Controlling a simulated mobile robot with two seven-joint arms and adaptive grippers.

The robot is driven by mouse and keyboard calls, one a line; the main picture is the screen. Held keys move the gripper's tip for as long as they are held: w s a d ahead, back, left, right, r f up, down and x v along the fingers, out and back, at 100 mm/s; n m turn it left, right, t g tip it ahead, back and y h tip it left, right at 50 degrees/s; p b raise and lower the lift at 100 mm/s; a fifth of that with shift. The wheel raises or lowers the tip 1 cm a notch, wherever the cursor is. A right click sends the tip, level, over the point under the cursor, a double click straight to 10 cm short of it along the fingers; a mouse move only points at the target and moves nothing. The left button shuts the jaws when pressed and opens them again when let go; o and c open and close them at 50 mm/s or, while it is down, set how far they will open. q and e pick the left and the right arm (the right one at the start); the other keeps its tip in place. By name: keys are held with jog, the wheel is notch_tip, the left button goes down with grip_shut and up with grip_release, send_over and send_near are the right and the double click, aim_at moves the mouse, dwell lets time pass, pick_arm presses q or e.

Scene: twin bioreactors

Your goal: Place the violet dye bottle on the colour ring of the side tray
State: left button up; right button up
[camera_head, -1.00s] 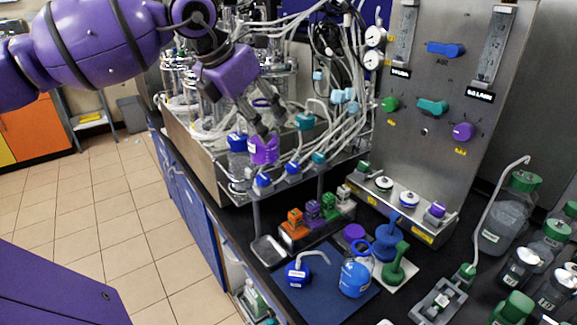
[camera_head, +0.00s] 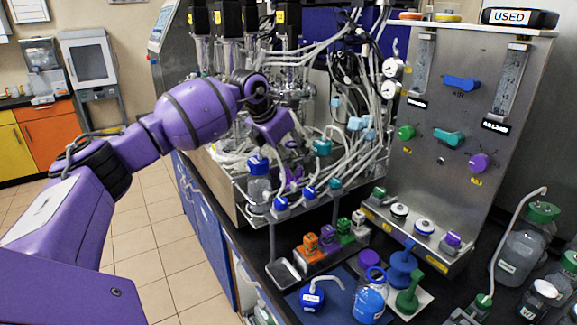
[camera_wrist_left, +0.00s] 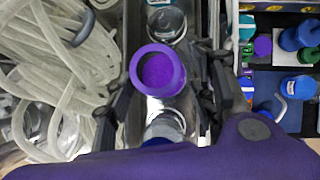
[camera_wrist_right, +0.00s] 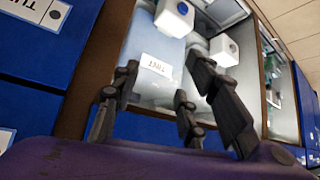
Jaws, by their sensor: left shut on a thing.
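The violet dye bottle (camera_wrist_left: 158,72) is between the fingers of my left gripper (camera_wrist_left: 165,85). In the left wrist view I look into its round violet mouth. In the head view my left gripper (camera_head: 290,160) is over the side tray (camera_head: 262,214), and the violet bottle (camera_head: 293,179) shows small and partly hidden by fingers and tubes. I cannot tell whether it touches the tray. I cannot make out the colour ring. My right gripper (camera_wrist_right: 160,85) is open and empty in the right wrist view, in front of a blue-tinted labelled container (camera_wrist_right: 155,65).
A clear bottle with a blue cap (camera_head: 258,180) stands on the tray beside the violet bottle. Pale tubes (camera_head: 335,155) crowd the far side. Blue connectors (camera_head: 309,194) line the front edge. Small coloured blocks (camera_head: 328,236) and a blue mat (camera_head: 325,301) lie below.

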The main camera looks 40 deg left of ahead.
pick_arm(q)
jog(key=shift+w+f, duration=0.15)
jog(key=shift+f, duration=1.45)
jog(key=shift+f, duration=0.15)
jog(key=o, duration=1.2)
jog(key=shift+a+r, duration=0.1)
jog(key=shift+r, duration=0.25)
jog(key=v, duration=1.1)
jog(key=shift+s+r, duration=0.15)
jog(key=shift+s, duration=0.2)
